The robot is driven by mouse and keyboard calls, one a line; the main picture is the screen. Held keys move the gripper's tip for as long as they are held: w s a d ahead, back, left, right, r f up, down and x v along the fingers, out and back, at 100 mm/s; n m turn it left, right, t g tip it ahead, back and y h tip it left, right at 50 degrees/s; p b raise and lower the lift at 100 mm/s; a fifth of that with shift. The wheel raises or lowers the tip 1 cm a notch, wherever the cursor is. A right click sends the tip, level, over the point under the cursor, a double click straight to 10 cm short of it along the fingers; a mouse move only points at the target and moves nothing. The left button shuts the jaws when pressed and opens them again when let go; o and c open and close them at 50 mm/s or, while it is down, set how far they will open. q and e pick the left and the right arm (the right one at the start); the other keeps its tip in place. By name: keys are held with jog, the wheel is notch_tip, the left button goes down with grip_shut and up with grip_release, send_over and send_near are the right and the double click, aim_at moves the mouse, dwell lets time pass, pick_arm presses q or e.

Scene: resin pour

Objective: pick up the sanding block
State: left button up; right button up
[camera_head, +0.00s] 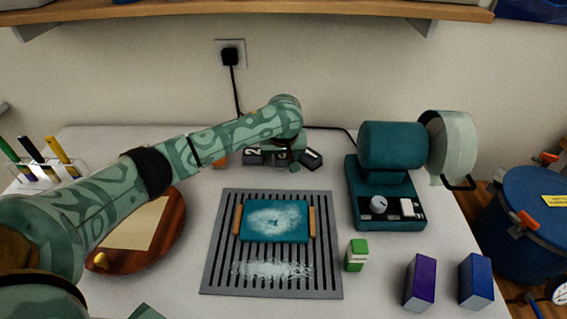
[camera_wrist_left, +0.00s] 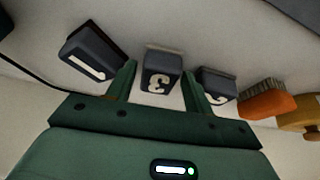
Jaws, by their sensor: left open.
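Three dark numbered blocks, which look like sanding blocks, stand in a row at the back of the table: one marked 2 (camera_head: 252,158), one marked 3 and one marked 1 (camera_head: 311,159). My left gripper (camera_head: 283,163) is open at the middle one, which it partly hides in the head view. In the left wrist view, the block marked 3 (camera_wrist_left: 160,76) lies between my open left fingers (camera_wrist_left: 159,80), with a narrow gap on each side. The block marked 1 (camera_wrist_left: 92,55) and the block marked 2 (camera_wrist_left: 217,86) flank the fingers closely.
An orange brush (camera_wrist_left: 266,103) lies beyond the block marked 2. A slatted grey mat (camera_head: 223,272) with a teal tray (camera_head: 249,234) is in front. A teal machine (camera_head: 391,146) stands at the right. A round wooden board (camera_head: 174,230) lies under my left arm.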

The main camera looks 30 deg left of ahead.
aim_at(282, 156)
pick_arm(q)
jog(key=shift+x, duration=0.75)
jog(key=shift+r, duration=0.25)
jog(key=c, duration=0.8)
pick_arm(e)
jog(key=shift+s+f, duration=0.1)
jog(key=shift+f, duration=0.25)
pick_arm(q)
jog(key=shift+o, duration=0.2)
jog(key=shift+r+p, duration=0.4)
jog(key=shift+r, duration=0.1)
notch_tip(282, 156, up, 3)
jog(key=shift+f+p, duration=0.1)
jog(key=shift+p, duration=0.95)
jog(key=s+d+r+p, duration=0.2)
jog(key=s+r+p, duration=0.7)
jog(key=s, duration=0.5)
jog(key=shift+p, duration=0.65)
pick_arm(e)
notch_tip(282, 156, up, 13)
jog(key=w, duration=0.2)
jog(key=shift+w+t, duration=0.3)
jog(key=shift+w, duration=0.05)
